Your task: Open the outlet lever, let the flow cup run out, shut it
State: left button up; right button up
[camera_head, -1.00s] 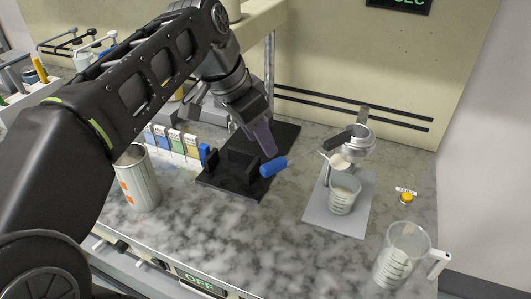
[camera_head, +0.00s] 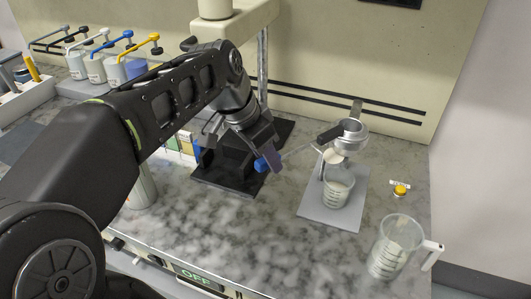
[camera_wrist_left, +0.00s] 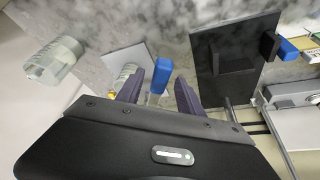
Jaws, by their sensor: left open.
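The metal flow cup (camera_head: 352,134) is held on a wall bracket at the right, with a black bar beside it. My left gripper (camera_head: 271,158) is at the blue grip. In the left wrist view the blue grip (camera_wrist_left: 159,70) lies between the open fingers (camera_wrist_left: 159,88), with no clear contact. A beaker (camera_head: 337,187) with pale contents stands below the cup. Whether liquid is falling is too small to tell. My right gripper is out of view.
A black stand (camera_head: 228,188) is just left of and below my gripper. The front middle of the counter is clear.

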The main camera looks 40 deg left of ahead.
pick_arm(q)
grip_shut()
dwell(0.4)
dwell(1.0)
